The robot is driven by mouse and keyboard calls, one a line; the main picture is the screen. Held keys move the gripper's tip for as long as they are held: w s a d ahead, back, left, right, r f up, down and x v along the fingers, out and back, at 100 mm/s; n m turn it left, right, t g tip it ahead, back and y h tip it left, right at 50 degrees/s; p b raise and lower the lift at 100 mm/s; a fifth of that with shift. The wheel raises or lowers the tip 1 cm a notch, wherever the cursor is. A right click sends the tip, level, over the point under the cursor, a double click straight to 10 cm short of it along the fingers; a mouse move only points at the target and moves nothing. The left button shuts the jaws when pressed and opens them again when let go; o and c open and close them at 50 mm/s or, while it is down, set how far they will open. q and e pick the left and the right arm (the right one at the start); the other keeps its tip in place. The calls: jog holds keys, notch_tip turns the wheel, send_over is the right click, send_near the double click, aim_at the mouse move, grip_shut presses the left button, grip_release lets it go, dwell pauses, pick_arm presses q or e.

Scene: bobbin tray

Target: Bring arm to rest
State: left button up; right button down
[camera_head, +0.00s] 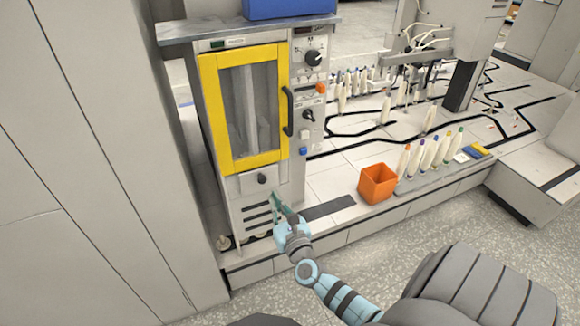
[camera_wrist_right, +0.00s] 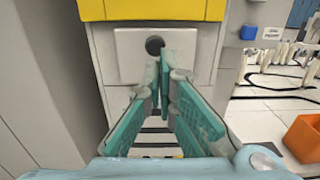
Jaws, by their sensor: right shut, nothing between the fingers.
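My right gripper (camera_head: 274,196) reaches in from the lower right in the head view, in front of the lower part of a grey cabinet with a yellow-framed door (camera_head: 206,110). In the right wrist view the gripper (camera_wrist_right: 163,52) has its two teal fingers together at the tips, with nothing between them. The tips overlap the view of a pale drawer front (camera_wrist_right: 128,44) with a dark round knob (camera_wrist_right: 155,45). I cannot tell whether they touch it. My left gripper is in neither view.
An orange bin (camera_head: 378,184) stands on the ledge right of the cabinet. Several white bobbins with coloured tips (camera_head: 428,156) stand beside it, and more stand behind on the black-lined track surface. A tall grey panel (camera_head: 95,150) is at the left. Speckled floor (camera_head: 400,240) is open in front.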

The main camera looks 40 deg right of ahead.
jog(key=v, duration=0.8)
